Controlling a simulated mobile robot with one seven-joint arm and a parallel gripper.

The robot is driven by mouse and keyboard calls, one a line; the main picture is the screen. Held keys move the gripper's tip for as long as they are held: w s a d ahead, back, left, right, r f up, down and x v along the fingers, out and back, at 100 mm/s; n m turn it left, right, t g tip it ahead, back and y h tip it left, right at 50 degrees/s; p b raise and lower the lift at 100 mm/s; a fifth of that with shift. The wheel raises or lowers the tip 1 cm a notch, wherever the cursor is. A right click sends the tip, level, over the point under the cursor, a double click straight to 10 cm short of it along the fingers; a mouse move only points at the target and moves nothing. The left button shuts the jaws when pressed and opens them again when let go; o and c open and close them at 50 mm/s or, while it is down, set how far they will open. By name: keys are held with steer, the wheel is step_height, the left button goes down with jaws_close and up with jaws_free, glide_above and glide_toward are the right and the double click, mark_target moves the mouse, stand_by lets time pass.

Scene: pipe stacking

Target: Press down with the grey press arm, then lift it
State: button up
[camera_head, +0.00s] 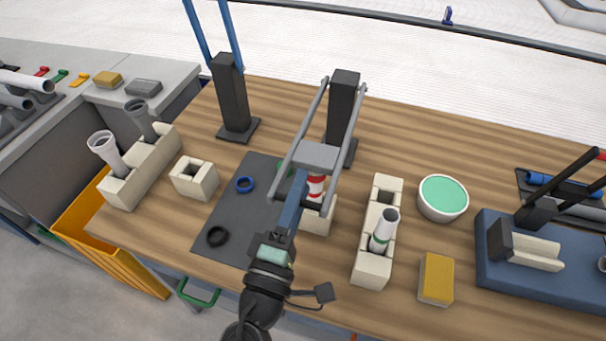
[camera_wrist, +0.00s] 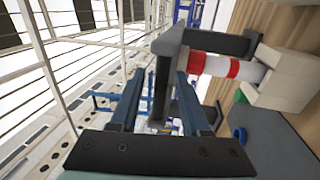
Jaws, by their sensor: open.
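The grey press arm (camera_head: 316,155) has two rods hinged on a dark post (camera_head: 343,105) and a flat block between them. It reaches over a red-and-white pipe (camera_head: 316,188) standing in a cream block (camera_head: 318,220). The block seems close above the pipe top; contact cannot be told. My gripper (camera_head: 293,200) comes from the front with its blue fingers at the arm's front end. In the wrist view the dark grey bar of the press arm (camera_wrist: 166,72) lies between my open fingers, and the pipe (camera_wrist: 225,67) is beside it. Their tips are partly hidden.
A second post (camera_head: 232,95) with raised blue rods stands at the back left. A dark mat (camera_head: 222,220) holds a blue ring (camera_head: 245,184) and a black ring (camera_head: 217,236).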

steer(key=shift+x, duration=0.9)
steer(key=shift+c, duration=0.4)
jaws_close()
stand_by(0.5)
